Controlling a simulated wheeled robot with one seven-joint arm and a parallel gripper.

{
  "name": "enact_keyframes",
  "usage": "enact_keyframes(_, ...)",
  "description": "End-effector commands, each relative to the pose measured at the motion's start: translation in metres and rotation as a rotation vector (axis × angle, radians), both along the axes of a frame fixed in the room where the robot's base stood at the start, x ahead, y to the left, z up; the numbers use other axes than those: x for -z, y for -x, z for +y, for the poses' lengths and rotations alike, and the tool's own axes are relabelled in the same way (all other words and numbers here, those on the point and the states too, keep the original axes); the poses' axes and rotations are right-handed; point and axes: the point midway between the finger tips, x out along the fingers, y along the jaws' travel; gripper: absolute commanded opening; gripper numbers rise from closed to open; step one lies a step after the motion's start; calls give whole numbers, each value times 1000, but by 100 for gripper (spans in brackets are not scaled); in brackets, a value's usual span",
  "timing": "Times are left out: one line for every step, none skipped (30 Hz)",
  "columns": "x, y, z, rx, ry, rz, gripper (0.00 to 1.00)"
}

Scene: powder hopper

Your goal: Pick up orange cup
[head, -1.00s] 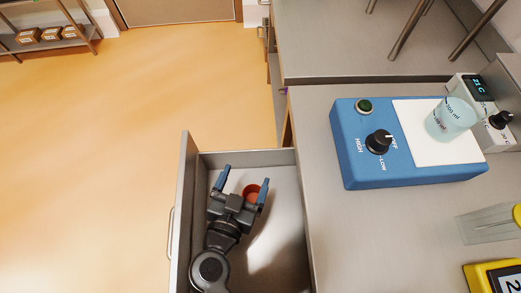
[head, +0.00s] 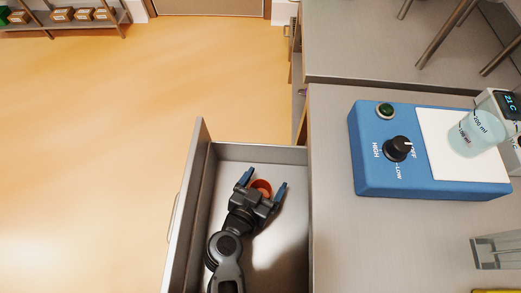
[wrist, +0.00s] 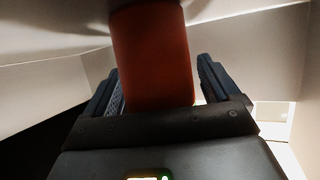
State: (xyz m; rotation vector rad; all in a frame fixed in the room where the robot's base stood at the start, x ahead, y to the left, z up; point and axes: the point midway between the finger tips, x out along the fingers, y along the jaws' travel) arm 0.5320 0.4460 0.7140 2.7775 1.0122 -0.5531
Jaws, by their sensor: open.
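The orange cup (head: 262,186) is inside the open metal drawer (head: 261,152), near its far end. In the head view my gripper (head: 263,186) is over the drawer, with its two blue fingers spread on the left and right of the cup. In the wrist view the cup (wrist: 154,56) fills the middle between the two open fingers (wrist: 157,85), with a gap to the right finger. The cup looks close to the palm. I cannot tell whether it touches the left finger. The cup's lower part is partly hidden by my gripper in the head view.
The drawer walls stand close around my arm. The counter (head: 345,240) to the right bears a blue hotplate stirrer (head: 385,184) with a beaker (head: 476,134) on it. A shelf with boxes (head: 62,14) stands at the far left. The floor to the left is clear.

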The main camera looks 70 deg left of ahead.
Motion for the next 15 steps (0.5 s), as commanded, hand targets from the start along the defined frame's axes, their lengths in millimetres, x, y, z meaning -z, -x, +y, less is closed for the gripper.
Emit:
enact_keyframes(1, -1, 2, -1, 0, 0, 89)
enact_keyframes(1, -1, 2, -1, 0, 0, 89)
enact_keyframes(1, -1, 2, -1, 0, 0, 89)
enact_keyframes(1, -1, 2, -1, 0, 0, 89)
enact_keyframes(1, -1, 2, -1, 0, 0, 89)
enact_keyframes(0, -1, 2, -1, 0, 0, 89)
enact_keyframes(0, -1, 1, -1, 0, 0, 89)
enact_keyframes(0, -1, 1, -1, 0, 0, 86)
enact_keyframes(0, -1, 1, -1, 0, 0, 82)
enact_keyframes(0, -1, 1, -1, 0, 0, 80)
enact_keyframes(0, -1, 1, -1, 0, 0, 77)
enact_keyframes(0, -1, 1, -1, 0, 0, 73)
enact_keyframes(0, -1, 1, -1, 0, 0, 70)
enact_keyframes(0, -1, 1, -1, 0, 0, 67)
enact_keyframes(0, -1, 1, -1, 0, 0, 63)
